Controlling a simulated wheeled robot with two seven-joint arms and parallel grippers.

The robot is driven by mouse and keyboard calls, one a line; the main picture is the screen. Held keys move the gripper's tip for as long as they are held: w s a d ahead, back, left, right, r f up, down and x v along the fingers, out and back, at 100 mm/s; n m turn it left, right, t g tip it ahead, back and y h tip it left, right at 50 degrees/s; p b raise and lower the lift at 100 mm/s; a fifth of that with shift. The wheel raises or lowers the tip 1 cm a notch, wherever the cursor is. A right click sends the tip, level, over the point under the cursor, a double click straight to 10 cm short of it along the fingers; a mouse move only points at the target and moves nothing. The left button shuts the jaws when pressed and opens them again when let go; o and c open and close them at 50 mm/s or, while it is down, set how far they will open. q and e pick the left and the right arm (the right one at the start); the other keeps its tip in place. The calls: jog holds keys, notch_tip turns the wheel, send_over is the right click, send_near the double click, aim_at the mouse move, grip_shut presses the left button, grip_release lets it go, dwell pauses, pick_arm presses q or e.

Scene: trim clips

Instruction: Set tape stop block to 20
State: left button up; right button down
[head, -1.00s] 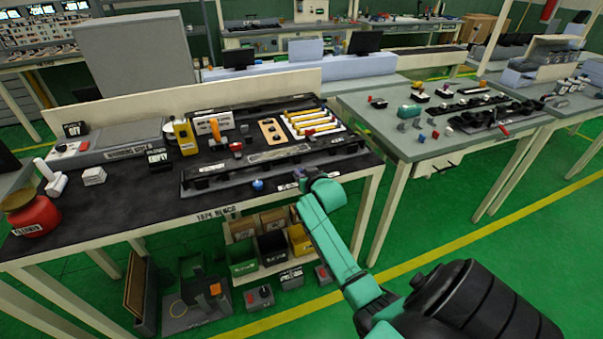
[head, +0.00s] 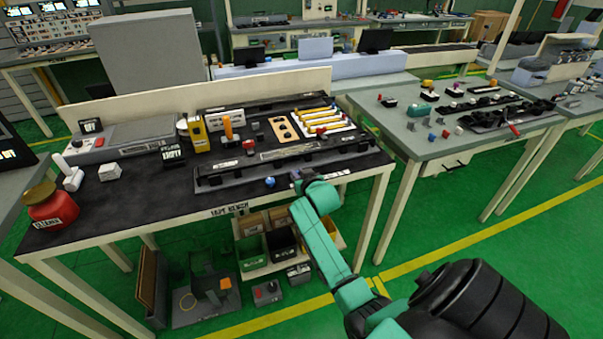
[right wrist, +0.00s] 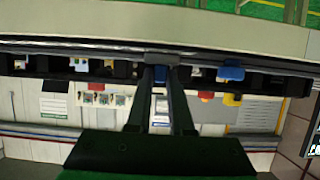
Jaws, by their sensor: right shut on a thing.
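My right gripper (head: 293,177) is at the front edge of the near bench, beside the long dark rail (head: 225,179). In the right wrist view its two fingers (right wrist: 160,72) are close together with a small dark blue block (right wrist: 159,76) between them. The block is mostly hidden by the fingers, and I cannot read any scale mark at it. A brighter blue piece (head: 270,182) sits on the front of the rail to the left of the gripper. It also shows in the right wrist view (right wrist: 231,73), apart from the fingers. My left gripper is not in view.
A red jar (head: 52,212) stands at the left end of the bench. A yellow device (head: 198,134) and a tray of yellow rods (head: 318,122) lie behind the rail. A second bench (head: 405,130) stands to the right, with green floor between. Bins (head: 283,242) are underneath.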

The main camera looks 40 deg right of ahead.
jog(key=c, duration=0.8)
grip_release()
jog(key=shift+a+f, duration=0.1)
jog(key=shift+a, duration=0.1)
jog(key=shift+w+a, duration=0.15)
jog(key=shift+s, duration=0.4)
jog(key=v, duration=1.4)
jog(key=shift+w+b, duration=0.15)
jog(key=shift+b, duration=0.2)
